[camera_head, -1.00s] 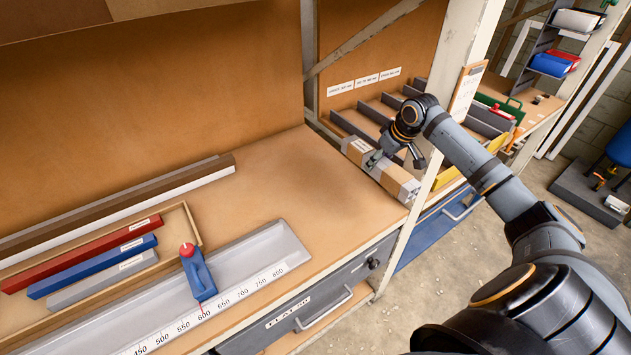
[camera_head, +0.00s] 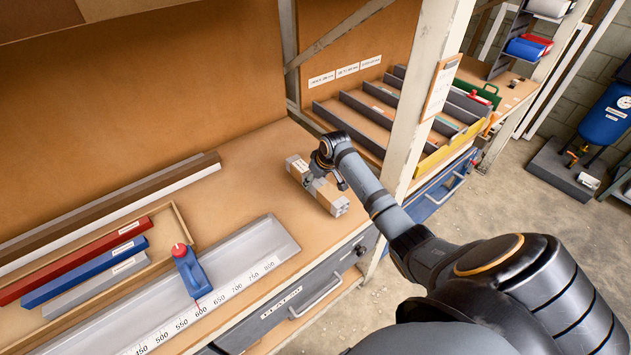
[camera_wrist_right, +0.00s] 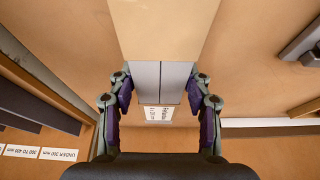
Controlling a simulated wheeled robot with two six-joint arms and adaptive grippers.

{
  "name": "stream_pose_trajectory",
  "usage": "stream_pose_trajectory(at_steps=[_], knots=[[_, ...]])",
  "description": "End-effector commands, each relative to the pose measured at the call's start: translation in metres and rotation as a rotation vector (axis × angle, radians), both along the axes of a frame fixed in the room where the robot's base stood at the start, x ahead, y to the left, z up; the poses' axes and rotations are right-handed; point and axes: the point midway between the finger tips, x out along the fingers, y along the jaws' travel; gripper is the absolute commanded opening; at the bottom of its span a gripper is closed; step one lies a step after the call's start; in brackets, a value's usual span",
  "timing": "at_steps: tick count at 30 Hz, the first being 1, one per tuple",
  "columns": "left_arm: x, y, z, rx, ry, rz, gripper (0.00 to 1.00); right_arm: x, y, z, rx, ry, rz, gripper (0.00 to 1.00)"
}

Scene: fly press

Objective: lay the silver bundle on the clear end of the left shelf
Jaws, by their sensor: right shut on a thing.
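The silver bundle (camera_head: 329,198) is a block of silver bars wrapped in brown card bands. It is above or on the clear right end of the left shelf (camera_head: 255,190); I cannot tell whether it touches the wood. My right gripper (camera_head: 322,178) is shut on the bundle near its middle. In the right wrist view the fingers (camera_wrist_right: 160,92) stand on either side of the grey bars (camera_wrist_right: 162,78), with a brown band and a white label showing. My left gripper is not in view.
A grey ruler trough (camera_head: 255,250) with a blue stop (camera_head: 190,270) lies to the left. A white post (camera_head: 425,90) stands right of the bundle, before a divided rack (camera_head: 385,112).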

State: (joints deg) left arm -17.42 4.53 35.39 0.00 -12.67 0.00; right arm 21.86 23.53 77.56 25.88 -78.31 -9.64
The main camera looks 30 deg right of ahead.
Motion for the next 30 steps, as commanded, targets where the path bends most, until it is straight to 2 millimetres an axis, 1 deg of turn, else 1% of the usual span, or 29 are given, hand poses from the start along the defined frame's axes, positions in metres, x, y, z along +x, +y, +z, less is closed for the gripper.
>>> stream_pose_trajectory(at_steps=[1, 4, 9, 10, 15, 23, 25, 28, 30], knots=[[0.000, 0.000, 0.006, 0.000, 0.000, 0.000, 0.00, 0.000, 0.000, -0.003, 0.000, 0.000, -0.001, 0.00], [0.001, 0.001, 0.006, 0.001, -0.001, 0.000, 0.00, 0.001, 0.000, -0.012, -0.001, -0.003, 0.000, 0.00], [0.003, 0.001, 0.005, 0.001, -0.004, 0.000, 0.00, 0.001, -0.001, -0.013, -0.002, -0.004, 0.000, 0.00], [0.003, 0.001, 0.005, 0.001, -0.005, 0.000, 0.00, 0.000, -0.001, -0.014, -0.001, -0.002, 0.000, 0.51], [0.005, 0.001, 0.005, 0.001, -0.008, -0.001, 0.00, 0.000, -0.001, -0.014, -0.001, -0.001, 0.000, 0.73], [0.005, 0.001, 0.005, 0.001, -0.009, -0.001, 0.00, 0.000, -0.001, -0.014, -0.001, -0.001, 0.000, 0.73], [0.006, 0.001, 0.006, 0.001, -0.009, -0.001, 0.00, -0.001, -0.001, -0.011, -0.002, -0.002, -0.001, 0.73], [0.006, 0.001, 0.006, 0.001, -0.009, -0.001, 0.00, -0.006, -0.003, 0.001, -0.003, -0.003, 0.000, 0.73], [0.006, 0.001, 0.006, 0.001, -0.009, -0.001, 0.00, -0.012, -0.003, 0.016, -0.005, -0.004, 0.001, 0.73]])
